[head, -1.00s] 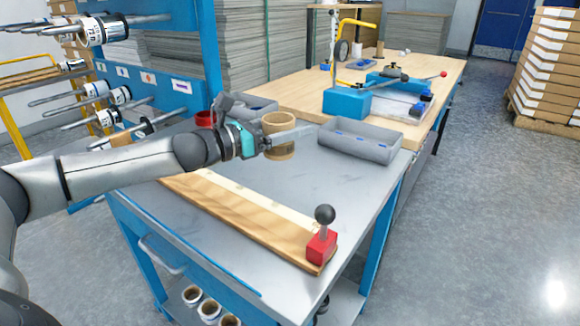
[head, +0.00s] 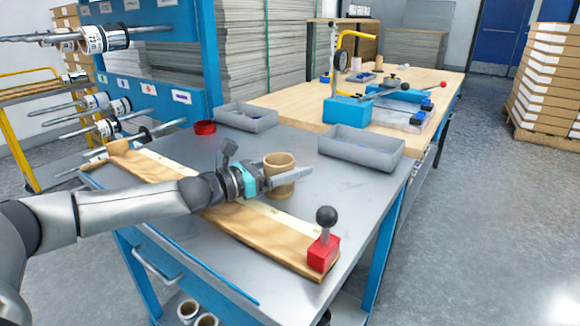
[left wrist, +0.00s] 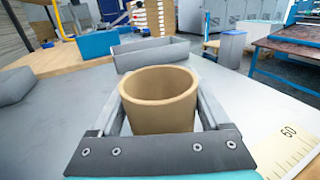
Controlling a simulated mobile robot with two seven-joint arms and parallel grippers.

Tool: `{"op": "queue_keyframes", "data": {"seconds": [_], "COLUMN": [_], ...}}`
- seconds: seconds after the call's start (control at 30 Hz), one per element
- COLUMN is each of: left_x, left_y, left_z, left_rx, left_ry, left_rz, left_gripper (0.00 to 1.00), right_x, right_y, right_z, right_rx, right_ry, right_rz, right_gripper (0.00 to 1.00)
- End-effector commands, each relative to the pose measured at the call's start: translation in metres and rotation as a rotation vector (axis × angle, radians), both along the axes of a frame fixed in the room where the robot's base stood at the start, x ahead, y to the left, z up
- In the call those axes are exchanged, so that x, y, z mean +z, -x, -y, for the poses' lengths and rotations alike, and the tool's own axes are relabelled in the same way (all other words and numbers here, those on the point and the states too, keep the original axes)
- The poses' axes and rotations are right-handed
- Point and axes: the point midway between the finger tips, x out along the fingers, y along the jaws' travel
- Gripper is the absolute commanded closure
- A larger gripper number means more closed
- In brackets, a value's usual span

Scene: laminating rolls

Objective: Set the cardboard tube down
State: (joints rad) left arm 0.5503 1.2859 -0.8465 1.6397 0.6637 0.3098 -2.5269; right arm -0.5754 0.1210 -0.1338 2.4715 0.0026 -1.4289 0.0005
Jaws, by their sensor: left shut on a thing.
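The cardboard tube (head: 280,174) is a short, tan, hollow cylinder, upright over the grey metal table top (head: 330,205). My left gripper (head: 282,182) is shut on it, one finger on each side. In the left wrist view the tube (left wrist: 160,105) stands between both fingers with its open top showing. Its lower end is low, at or just above the table surface; I cannot tell whether it touches. My right gripper is not in view.
A wooden board with a ruler strip (head: 262,230) and a red block with a black knob (head: 323,250) lies along the front. The table right of the tube is clear.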

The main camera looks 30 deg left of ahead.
Motion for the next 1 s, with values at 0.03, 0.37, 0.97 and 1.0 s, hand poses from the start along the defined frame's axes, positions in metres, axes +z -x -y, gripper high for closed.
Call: {"op": "queue_keyframes", "data": {"seconds": [0.03,0.37,0.97,1.0], "left_x": [0.000,-0.001,-0.002,-0.001], "left_y": [0.000,0.000,0.019,0.022], "left_z": [0.000,0.000,-0.010,-0.011], "left_rx": [0.000,-0.001,0.002,0.001], "left_ry": [0.000,0.000,0.001,0.000], "left_rz": [0.000,0.000,-0.006,-0.004], "left_gripper": [0.74,0.00,0.00,0.00], "right_x": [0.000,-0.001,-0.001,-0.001], "right_y": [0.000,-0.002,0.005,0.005], "right_z": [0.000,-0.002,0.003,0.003], "right_rx": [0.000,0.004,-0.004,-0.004], "right_ry": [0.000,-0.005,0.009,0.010], "right_rz": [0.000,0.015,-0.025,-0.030], "right_gripper": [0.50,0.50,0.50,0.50]}}
